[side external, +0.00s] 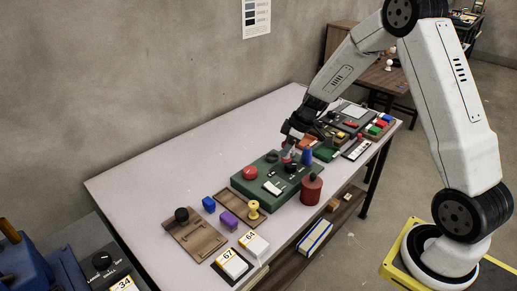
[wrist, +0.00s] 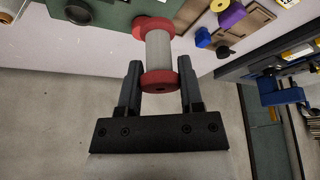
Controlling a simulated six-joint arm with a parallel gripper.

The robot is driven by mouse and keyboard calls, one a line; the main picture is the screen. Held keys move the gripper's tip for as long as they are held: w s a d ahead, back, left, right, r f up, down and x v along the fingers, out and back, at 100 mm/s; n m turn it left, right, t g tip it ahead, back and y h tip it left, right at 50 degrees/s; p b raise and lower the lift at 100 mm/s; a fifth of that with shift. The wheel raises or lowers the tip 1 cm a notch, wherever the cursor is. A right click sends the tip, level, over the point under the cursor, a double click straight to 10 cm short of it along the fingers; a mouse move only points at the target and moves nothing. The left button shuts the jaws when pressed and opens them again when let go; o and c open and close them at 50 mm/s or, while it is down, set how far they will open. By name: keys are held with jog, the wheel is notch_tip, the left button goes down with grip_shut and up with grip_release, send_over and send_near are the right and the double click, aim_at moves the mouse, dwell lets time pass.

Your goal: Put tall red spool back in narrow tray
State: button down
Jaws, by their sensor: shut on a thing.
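My gripper (wrist: 158,70) is shut on the tall red spool (wrist: 158,50), which has red flanges and a pale grey core; one flange points toward my palm. In the side external view my gripper (side external: 289,150) is over the green board, and the spool (side external: 287,156) shows only as a small part beneath it. I cannot tell whether the spool touches the board. A narrow brown wooden tray (side external: 232,203) lies left of the green board, with a yellow spool (side external: 253,210) at its right end.
The green board (side external: 246,186) carries a red knob (side external: 250,173) and a blue piece (side external: 307,156). A dark red canister (side external: 311,191) stands at its front. Blue (side external: 209,204) and purple (side external: 229,219) blocks sit near another wooden tray (side external: 199,242). The table's back left is clear.

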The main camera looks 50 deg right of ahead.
jog(key=s+a+f, duration=0.1)
jog(key=s+a, duration=0.2)
jog(key=a, duration=0.3)
jog(key=s+a+f, duration=0.2)
jog(key=s+a, duration=0.1)
jog(key=a, duration=0.4)
jog(key=shift+a+f, duration=0.2)
jog(key=shift+a, duration=0.1)
send_near(232, 206)
jog(key=shift+w+a, duration=0.3)
jog(key=shift+w, duration=0.2)
jog(key=shift+w+f, duration=0.25)
jog(key=shift+f, duration=1.6)
